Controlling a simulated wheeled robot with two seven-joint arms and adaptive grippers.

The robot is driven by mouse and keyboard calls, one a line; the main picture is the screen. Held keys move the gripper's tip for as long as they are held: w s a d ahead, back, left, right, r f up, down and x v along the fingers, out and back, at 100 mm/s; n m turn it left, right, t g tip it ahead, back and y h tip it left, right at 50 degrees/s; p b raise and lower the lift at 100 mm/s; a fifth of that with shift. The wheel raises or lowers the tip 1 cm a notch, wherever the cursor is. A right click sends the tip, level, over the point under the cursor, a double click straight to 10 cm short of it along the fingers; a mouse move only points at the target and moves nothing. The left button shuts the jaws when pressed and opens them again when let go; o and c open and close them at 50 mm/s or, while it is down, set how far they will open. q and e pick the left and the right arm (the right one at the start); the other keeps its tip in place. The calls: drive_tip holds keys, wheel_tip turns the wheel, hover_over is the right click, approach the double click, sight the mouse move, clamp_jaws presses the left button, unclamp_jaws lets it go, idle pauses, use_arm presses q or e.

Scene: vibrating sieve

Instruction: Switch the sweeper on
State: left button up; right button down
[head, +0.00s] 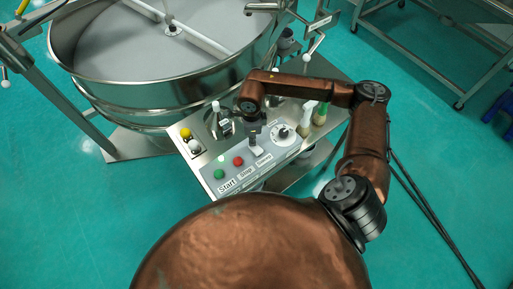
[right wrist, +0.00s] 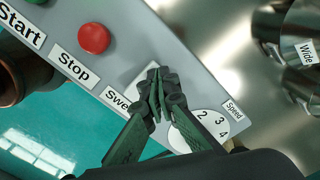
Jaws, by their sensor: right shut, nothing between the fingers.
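The grey control panel (head: 221,164) stands in front of the sieve. It carries a green button (head: 219,174) labelled Start, a red button (head: 238,161) labelled Stop, and a Sweeper label (head: 264,160) beside a pale switch plate (head: 257,149). My right gripper (right wrist: 155,82) is shut and empty, its fingertips over the switch plate, between the red button (right wrist: 94,38) and the numbered Speed dial (right wrist: 208,127). The fingers hide the switch and part of the Sweeper label (right wrist: 118,99), so I cannot tell whether they touch it. My left gripper is out of view.
The large round steel sieve (head: 147,88) stands behind the panel, with a white bar (head: 205,40) across its inside. A yellow knob (head: 186,133) and bottle-like items (head: 320,113) stand on the table around the panel. A metal rack (head: 430,62) is at the back right; green floor (head: 60,200) is clear.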

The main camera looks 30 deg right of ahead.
wheel_tip(320, 180, up, 7)
drive_tip(key=p, duration=0.2)
idle(0.6)
idle(0.4)
